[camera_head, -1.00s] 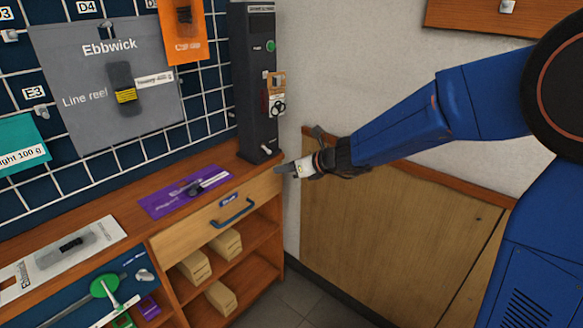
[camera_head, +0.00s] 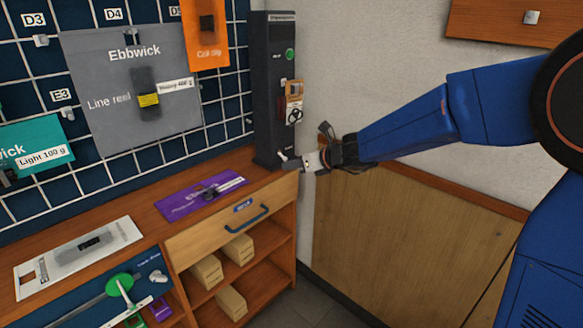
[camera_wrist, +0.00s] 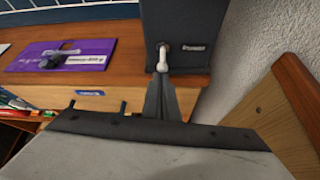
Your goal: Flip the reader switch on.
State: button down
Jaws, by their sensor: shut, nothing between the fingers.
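The reader is a tall dark column (camera_head: 272,100) standing at the right end of the wooden bench. A small white toggle lever (camera_head: 284,156) sits low on its front. In the wrist view the lever (camera_wrist: 162,60) points down toward the camera, beside a small label (camera_wrist: 197,48) too small to read surely. My gripper (camera_head: 303,162) is shut and empty, just right of the lever in the head view. In the wrist view its closed fingertips (camera_wrist: 161,76) are right at the lever's lower end; I cannot tell whether they touch.
A purple card (camera_head: 200,194) with a small tool lies on the bench left of the column. A drawer with a blue handle (camera_head: 247,220) is below it. An orange tag (camera_head: 294,100) hangs on the column. A wood-panelled wall (camera_head: 400,240) stands close on the right.

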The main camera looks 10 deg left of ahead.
aim_at(285, 159)
jog(key=shift+d+r+g+h, duration=0.1)
jog(key=shift+r+g+h, duration=0.75)
jog(key=shift+h, duration=0.35)
dwell(1.3)
jog(key=shift+s+r, duration=0.1)
jog(key=shift+r, duration=0.6)
jog(key=shift+r, duration=0.6)
jog(key=shift+d, duration=0.1)
